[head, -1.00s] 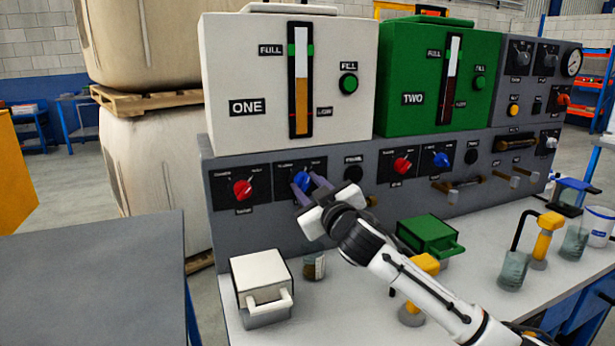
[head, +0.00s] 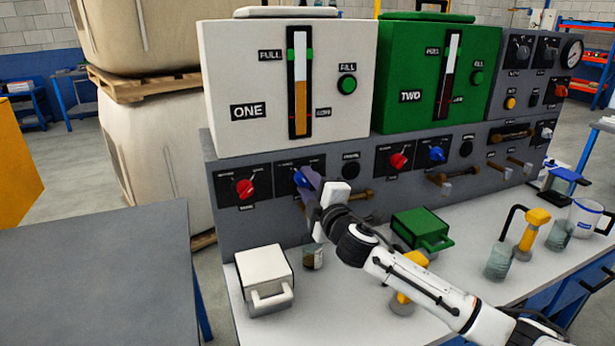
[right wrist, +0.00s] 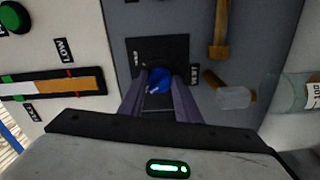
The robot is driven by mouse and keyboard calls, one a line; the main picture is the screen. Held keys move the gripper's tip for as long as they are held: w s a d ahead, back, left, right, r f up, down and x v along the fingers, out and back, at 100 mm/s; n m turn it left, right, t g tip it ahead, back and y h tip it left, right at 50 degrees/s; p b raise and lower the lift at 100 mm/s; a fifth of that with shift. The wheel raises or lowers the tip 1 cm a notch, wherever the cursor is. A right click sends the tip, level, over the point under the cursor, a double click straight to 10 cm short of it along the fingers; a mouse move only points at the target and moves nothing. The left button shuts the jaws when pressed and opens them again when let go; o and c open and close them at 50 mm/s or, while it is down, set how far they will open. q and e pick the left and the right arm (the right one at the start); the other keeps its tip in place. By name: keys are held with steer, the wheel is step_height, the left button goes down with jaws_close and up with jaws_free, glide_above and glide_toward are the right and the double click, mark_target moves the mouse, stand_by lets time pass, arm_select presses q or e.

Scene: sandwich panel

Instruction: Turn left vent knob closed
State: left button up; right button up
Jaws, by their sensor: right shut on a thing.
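The left vent knob (head: 305,176) is the blue knob on the grey panel below the white box marked ONE. In the right wrist view this blue knob (right wrist: 159,79) sits between the two fingers, on a black plate with a VENT label. My right gripper (head: 314,187) is shut on the blue knob, and its fingers partly hide it in the head view. The knob's pointer direction is hard to read behind the fingers. My left gripper is not in view.
A red knob (head: 244,188) is left of the blue one. A brown-handled tap (head: 357,194) sticks out close to the right. A white lidded box (head: 263,272), a small glass (head: 313,256) and a green box (head: 421,229) stand on the bench below.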

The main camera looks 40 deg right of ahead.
steer(key=shift+n+p, duration=0.35)
steer(key=shift+n, duration=0.65)
arm_select(q)
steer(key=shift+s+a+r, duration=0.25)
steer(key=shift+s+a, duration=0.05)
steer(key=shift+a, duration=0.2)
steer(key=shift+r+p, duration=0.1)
steer(key=shift+p, duration=0.2)
arm_select(e)
steer(key=shift+n, duration=0.3)
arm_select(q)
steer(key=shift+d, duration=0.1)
arm_select(e)
steer(key=o, duration=1.1)
steer(key=shift+c, duration=0.2)
steer(key=shift+s, duration=0.1)
